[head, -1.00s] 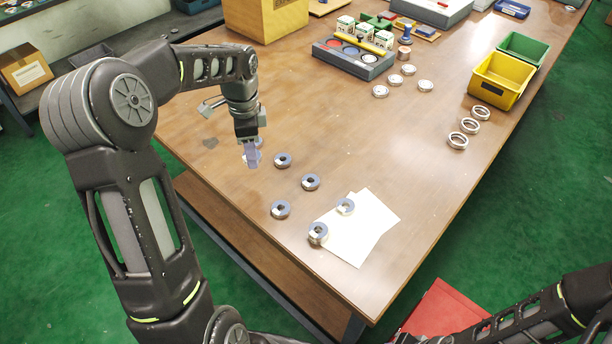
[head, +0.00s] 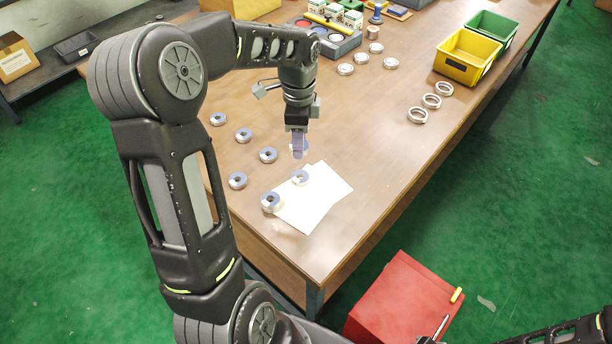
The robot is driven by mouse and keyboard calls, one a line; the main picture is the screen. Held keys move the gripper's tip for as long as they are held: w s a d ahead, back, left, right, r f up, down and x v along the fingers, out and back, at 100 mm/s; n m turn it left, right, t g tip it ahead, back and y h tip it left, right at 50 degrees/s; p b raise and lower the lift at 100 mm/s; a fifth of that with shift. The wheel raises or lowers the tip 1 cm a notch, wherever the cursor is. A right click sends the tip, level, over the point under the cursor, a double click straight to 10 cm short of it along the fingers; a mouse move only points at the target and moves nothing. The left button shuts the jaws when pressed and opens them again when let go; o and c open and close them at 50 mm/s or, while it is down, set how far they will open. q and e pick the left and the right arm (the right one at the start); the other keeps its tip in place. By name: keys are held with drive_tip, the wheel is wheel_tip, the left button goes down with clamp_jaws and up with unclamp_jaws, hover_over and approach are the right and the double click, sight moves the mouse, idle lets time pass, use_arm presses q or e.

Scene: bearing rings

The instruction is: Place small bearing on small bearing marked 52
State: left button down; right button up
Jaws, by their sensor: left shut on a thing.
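My left gripper (head: 297,154) is shut on a small bearing (head: 305,147), held above the table just beyond the white paper's upper edge. The gripper hides part of this bearing. One small bearing (head: 300,177) lies on the paper, just nearer than the gripper. Another (head: 271,202) sits at the paper's left edge and looks thick; I cannot tell whether it is a stack. More small bearings lie to the left on bare wood: one (head: 268,154), one (head: 237,180), one (head: 243,135) and one (head: 218,118). No number is legible. My right gripper is out of view.
The white paper (head: 318,204) lies near the table's front corner. Larger rings (head: 431,101) lie to the right, near a yellow bin (head: 468,57) and a green bin (head: 492,32). A red box (head: 402,303) stands below the table edge. Wood right of the paper is clear.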

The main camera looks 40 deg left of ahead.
use_arm(q)
hover_over(301, 176)
drive_tip(key=shift+f+p, duration=0.45)
drive_tip(key=shift+f, duration=2.65)
drive_tip(key=shift+f, duration=0.1)
drive_tip(key=shift+f+p, duration=0.3)
drive_tip(key=shift+f, duration=1.45)
drive_tip(key=shift+f, duration=0.2)
drive_tip(key=c, duration=0.8)
unclamp_jaws()
drive_tip(key=shift+r, duration=0.1)
wheel_tip(301, 176, up, 12)
drive_tip(key=shift+r+b, duration=0.1)
drive_tip(key=shift+b, duration=0.55)
